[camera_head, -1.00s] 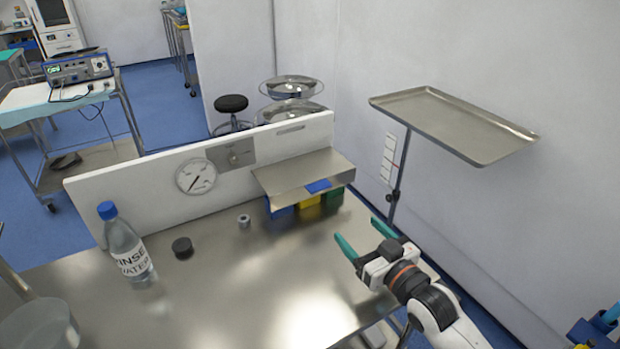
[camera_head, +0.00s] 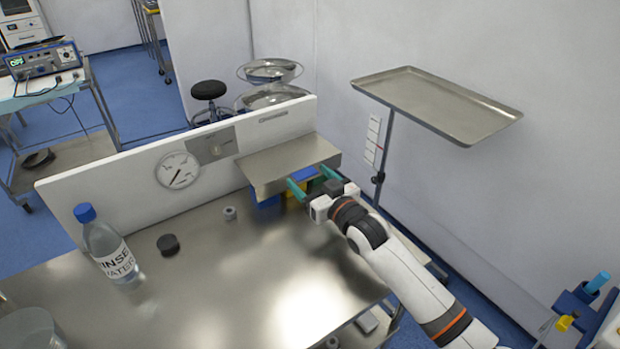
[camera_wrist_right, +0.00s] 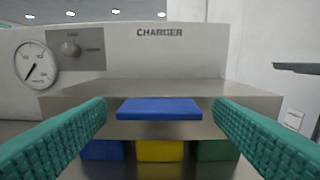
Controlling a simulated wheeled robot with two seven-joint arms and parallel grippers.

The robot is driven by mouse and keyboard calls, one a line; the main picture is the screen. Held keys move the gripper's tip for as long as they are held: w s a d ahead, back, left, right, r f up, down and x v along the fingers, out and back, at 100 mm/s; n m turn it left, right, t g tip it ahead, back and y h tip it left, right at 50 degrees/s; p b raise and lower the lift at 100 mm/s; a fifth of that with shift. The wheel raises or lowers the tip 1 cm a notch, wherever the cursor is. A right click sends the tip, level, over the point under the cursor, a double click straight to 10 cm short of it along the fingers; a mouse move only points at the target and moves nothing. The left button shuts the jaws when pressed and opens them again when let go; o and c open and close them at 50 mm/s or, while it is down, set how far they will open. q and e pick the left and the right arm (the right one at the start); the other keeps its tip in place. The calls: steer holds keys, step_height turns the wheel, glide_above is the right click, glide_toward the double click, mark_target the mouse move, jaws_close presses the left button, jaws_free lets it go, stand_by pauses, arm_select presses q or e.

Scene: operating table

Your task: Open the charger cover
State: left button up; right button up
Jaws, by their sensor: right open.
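The charger cover is a grey metal lid (camera_head: 270,165) at the right end of the white back panel. It looks shut, above a row of coloured blocks. A blue tab (camera_head: 304,173) sits on its front edge; in the right wrist view the tab (camera_wrist_right: 159,109) is centred between my fingers. My right gripper (camera_head: 311,185) is open, its teal fingers on either side of the tab and apart from it. Under the lid, the right wrist view shows a blue block (camera_wrist_right: 103,150), a yellow block (camera_wrist_right: 160,151) and a green block (camera_wrist_right: 216,151). My left gripper is not in view.
A rinse water bottle (camera_head: 106,248), a black puck (camera_head: 168,244) and a small grey nut (camera_head: 230,213) stand on the steel table (camera_head: 225,285). The white panel (camera_head: 110,185) carries a gauge (camera_head: 177,170). A raised steel tray (camera_head: 440,103) stands at right.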

mark_target(296, 164)
steer(key=shift+w+a, duration=0.25)
steer(key=shift+w, duration=0.05)
steer(key=shift+c, duration=0.4)
